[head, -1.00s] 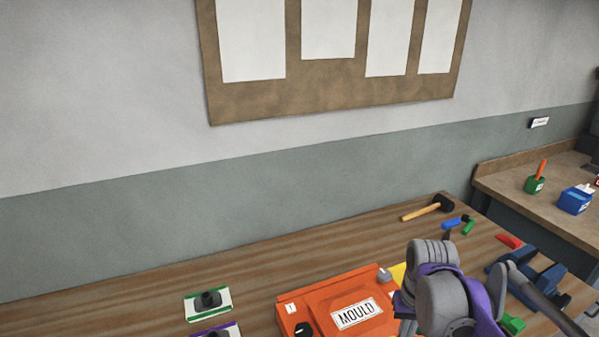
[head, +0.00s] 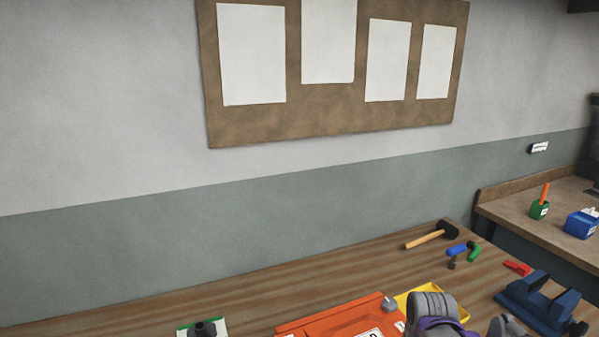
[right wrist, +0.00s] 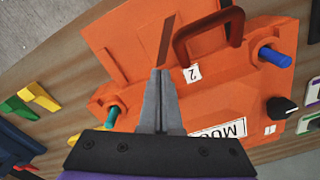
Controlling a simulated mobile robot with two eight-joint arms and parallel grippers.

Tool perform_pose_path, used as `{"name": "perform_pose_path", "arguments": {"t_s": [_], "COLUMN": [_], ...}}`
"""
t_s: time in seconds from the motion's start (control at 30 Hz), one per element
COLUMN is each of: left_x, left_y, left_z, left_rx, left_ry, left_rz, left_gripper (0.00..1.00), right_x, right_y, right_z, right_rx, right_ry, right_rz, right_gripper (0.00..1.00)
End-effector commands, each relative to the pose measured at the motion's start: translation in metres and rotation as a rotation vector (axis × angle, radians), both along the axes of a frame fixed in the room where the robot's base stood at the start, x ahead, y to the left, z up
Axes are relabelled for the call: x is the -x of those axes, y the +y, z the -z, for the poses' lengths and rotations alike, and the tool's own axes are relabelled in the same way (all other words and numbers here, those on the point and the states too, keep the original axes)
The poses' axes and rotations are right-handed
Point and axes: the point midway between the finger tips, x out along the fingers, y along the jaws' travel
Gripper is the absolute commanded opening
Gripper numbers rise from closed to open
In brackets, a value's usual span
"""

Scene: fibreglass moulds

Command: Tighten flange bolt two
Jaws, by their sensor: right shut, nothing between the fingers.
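The orange mould (head: 335,325) lies on the bench at the bottom of the head view, cut off by the frame. In the right wrist view the orange mould (right wrist: 140,55) fills the middle, with a dark red handle (right wrist: 208,38), a label "2" (right wrist: 192,73), a blue bolt-like peg (right wrist: 275,57) and a teal one (right wrist: 112,116). A black knob (right wrist: 283,109) is beside label "1". My right gripper (right wrist: 160,73) is shut and empty in front of the mould, left of label "2". Whether it touches is unclear. My left gripper is not in view.
A yellow tray (head: 430,296) is right of the mould. A mallet (head: 432,235), blue and green small pieces, a red clamp-like piece (head: 517,268) and a blue vise (head: 545,300) lie farther right.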

Motion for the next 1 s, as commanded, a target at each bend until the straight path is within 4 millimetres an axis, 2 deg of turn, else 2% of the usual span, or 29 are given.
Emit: {"name": "perform_pose_path", "arguments": {"t_s": [1.0], "left_x": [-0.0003], "left_y": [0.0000], "left_z": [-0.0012], "left_rx": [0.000], "left_ry": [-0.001], "left_rz": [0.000], "left_gripper": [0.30], "right_x": [-0.0075], "right_y": [0.0016], "right_z": [-0.0005], "right_rx": [0.000], "right_ry": [-0.001], "right_rz": [0.000], "right_gripper": [0.00]}}
